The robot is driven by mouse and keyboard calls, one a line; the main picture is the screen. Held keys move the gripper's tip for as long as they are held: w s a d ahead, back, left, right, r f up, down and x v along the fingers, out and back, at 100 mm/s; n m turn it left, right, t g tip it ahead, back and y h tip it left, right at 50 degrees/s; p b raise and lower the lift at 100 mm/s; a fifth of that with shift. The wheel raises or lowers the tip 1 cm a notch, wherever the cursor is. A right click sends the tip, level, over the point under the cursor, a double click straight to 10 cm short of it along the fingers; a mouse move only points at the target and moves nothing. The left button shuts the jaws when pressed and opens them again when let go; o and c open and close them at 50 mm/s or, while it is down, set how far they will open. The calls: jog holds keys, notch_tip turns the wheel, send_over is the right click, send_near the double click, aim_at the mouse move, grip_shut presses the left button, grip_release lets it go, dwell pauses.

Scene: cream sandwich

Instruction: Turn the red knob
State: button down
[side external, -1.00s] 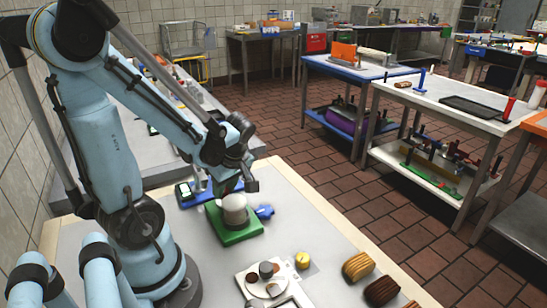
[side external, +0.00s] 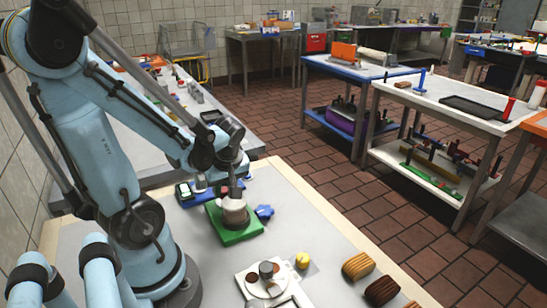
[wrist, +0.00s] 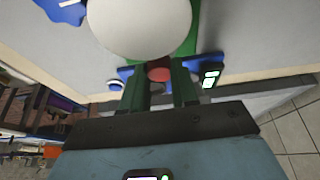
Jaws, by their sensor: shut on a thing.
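The red knob (wrist: 158,73) shows in the wrist view between the two dark green fingers of my gripper (wrist: 160,82), which is shut on it. Just beyond it is a large pale round bowl or dome (wrist: 140,22) on a green base (wrist: 188,42). In the side view my gripper (side external: 236,178) is low behind the same pale round part (side external: 234,204) and its green base (side external: 236,228). The knob is mostly hidden there by the arm and the round part.
A blue device with a small lit display (side external: 185,190) stands left of the green base. A small blue piece (side external: 264,211) lies right of it. A white plate device (side external: 266,282), a yellow piece (side external: 302,260) and striped brown rolls (side external: 358,265) lie nearer the front.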

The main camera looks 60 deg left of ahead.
jog(key=c, duration=0.9)
grip_release()
jog(key=shift+o, duration=0.2)
jog(key=shift+r, duration=0.1)
jog(key=v, duration=1.2)
